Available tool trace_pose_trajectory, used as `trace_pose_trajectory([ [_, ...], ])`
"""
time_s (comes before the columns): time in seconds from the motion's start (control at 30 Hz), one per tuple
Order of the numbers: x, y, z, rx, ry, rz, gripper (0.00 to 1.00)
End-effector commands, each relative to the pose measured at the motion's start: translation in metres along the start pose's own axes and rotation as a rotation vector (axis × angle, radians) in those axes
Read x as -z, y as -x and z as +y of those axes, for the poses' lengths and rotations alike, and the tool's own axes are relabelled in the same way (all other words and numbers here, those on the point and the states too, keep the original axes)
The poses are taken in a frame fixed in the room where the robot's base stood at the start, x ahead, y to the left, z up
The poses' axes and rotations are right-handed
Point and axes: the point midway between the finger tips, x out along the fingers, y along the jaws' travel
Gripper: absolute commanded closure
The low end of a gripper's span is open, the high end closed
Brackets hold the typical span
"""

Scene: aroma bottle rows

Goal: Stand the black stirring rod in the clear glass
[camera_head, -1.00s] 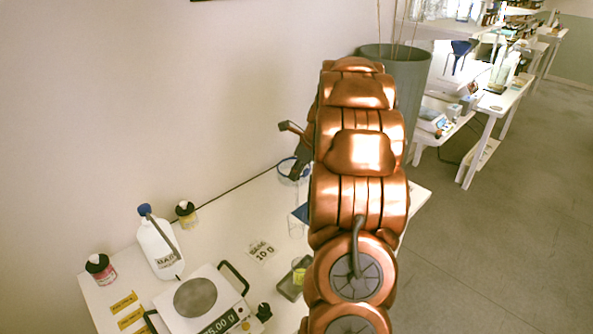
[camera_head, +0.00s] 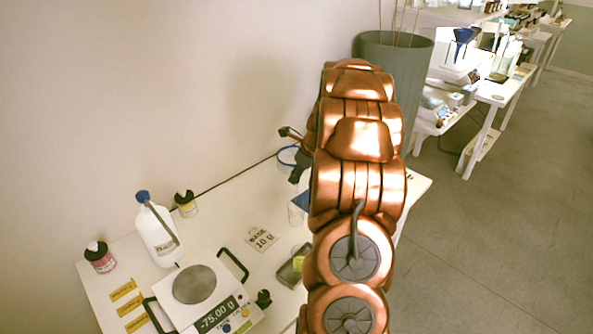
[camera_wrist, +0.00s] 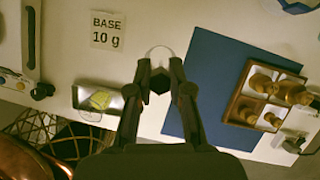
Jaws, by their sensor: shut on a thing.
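My gripper (camera_wrist: 160,68) points down over the table, its two dark fingers close together. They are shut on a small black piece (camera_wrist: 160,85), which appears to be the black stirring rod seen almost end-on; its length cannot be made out. The clear glass (camera_wrist: 159,52) shows as a pale round rim just beyond the fingertips, partly hidden by them. In the head view the glass (camera_head: 296,214) stands on the white table by the blue mat, partly behind my arm.
A blue mat (camera_wrist: 212,75) carries a wooden box (camera_wrist: 241,108) with several wooden-topped bottles. A grey tray (camera_head: 285,272) with a yellow item, a "BASE 10 g" card (camera_head: 261,239), scale (camera_head: 165,303), white bottle (camera_head: 151,243) and two small jars stand left. A grey bin (camera_head: 425,75) is behind.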

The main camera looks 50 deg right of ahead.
Motion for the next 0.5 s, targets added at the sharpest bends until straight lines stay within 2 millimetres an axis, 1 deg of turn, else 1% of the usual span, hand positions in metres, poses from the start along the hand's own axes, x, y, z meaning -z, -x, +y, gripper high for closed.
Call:
trace_pose_trajectory([
  [0.5, 0.014, -0.031, 0.001, -0.002, 0.000, 0.001, 1.00],
])
